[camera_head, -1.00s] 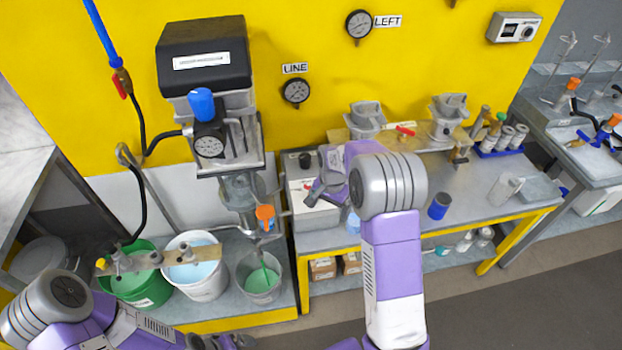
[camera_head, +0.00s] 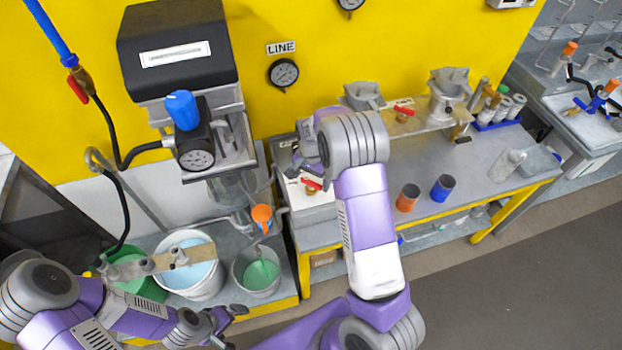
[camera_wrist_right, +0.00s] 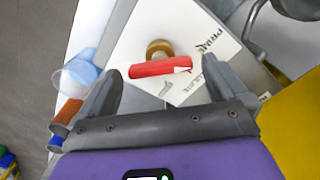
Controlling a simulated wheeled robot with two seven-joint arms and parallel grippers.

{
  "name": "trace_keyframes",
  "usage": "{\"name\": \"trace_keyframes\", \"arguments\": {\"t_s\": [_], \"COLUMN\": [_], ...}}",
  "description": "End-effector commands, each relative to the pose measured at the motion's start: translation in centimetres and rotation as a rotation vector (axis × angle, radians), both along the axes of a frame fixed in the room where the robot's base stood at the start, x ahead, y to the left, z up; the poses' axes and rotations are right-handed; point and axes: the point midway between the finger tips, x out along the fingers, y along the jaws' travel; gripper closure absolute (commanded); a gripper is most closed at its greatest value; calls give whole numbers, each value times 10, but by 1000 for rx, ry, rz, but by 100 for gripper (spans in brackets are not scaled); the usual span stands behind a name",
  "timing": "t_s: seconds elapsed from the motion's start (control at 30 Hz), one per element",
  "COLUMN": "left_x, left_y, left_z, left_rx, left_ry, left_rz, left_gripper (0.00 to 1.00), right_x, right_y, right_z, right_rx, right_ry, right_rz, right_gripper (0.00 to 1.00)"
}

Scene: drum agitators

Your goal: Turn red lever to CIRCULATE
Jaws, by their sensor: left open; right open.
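The red lever (camera_head: 311,184) sits on a brass valve on a light box at the near left of the right-hand bench. In the right wrist view the red lever (camera_wrist_right: 158,67) lies crosswise below its brass hub (camera_wrist_right: 160,48), on a white label plate (camera_wrist_right: 215,50). The plate reads PRIME; a second word is partly hidden. My right gripper (camera_wrist_right: 163,72) is open, its fingers on either side of the lever with visible gaps. In the head view my right gripper (camera_head: 304,168) is over the box. My left gripper (camera_head: 228,322) is at the lower left, away from the lever.
Another red-handled valve (camera_head: 403,110) stands on a raised shelf behind. An orange cup (camera_head: 407,198) and a blue cup (camera_head: 442,188) stand on the bench. Buckets, including a white one (camera_head: 190,265), stand left. The bench's front right is mostly clear.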

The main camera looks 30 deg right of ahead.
Motion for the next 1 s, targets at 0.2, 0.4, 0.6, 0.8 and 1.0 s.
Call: {"name": "trace_keyframes", "arguments": {"t_s": [0.2,0.4,0.6,0.8,1.0], "left_x": [0,0,0,0,0], "left_y": [0,0,0,0,0], "left_z": [-1,-1,-1,0,2], "left_rx": [0,0,0,0,0], "left_ry": [-1,-1,-1,0,0], "left_rz": [0,0,0,0,0], "left_gripper": [0,0,0,0,0], "right_x": [0,0,0,0,0], "right_y": [0,0,0,0,0], "right_z": [-8,-7,-7,-7,-7], "right_rx": [1,1,1,1,1], "right_ry": [1,1,1,1,0], "right_rz": [-1,-1,0,-3,-46], "right_gripper": [0,6,37,50,50]}}
